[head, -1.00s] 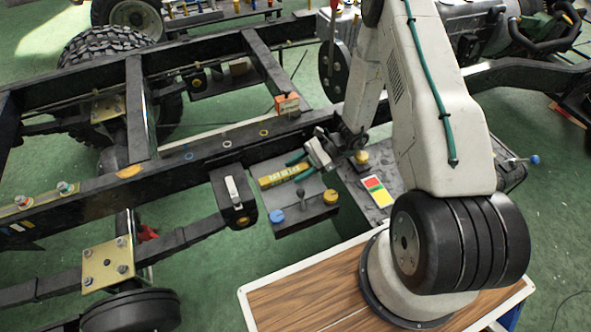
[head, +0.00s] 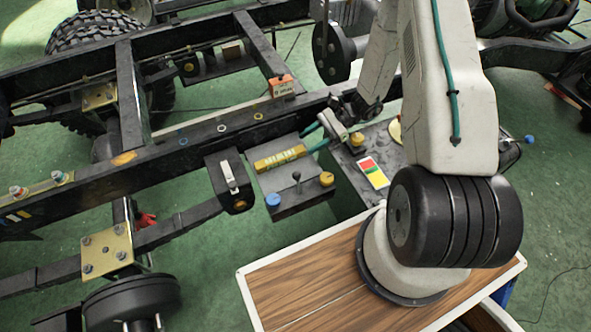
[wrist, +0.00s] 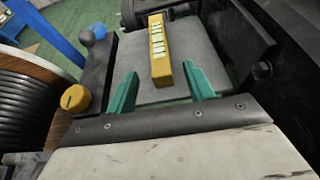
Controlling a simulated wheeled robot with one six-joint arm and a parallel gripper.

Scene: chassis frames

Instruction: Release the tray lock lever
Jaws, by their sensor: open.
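My gripper (head: 306,140) has two green fingers, open and empty, just right of a yellow bar with pale markings (head: 280,158). The bar lies on a grey box top (head: 290,182). In the wrist view the bar (wrist: 158,45) shows between and beyond the fingers (wrist: 160,70), not held. Two levers are in view, and I cannot tell which is the tray lock lever. A dark ball-topped lever (head: 297,177) stands on the box front between blue and yellow knobs; its ball also shows in the wrist view (wrist: 86,38). A white lever (head: 228,175) sits on a black housing left of the box.
The blue knob (head: 273,200) and yellow knob (head: 327,179) flank the dark lever. A black chassis rail (head: 190,140) runs behind the box. A red, yellow and green card (head: 372,172) lies to the right. A wood-topped cart (head: 300,275) stands in front.

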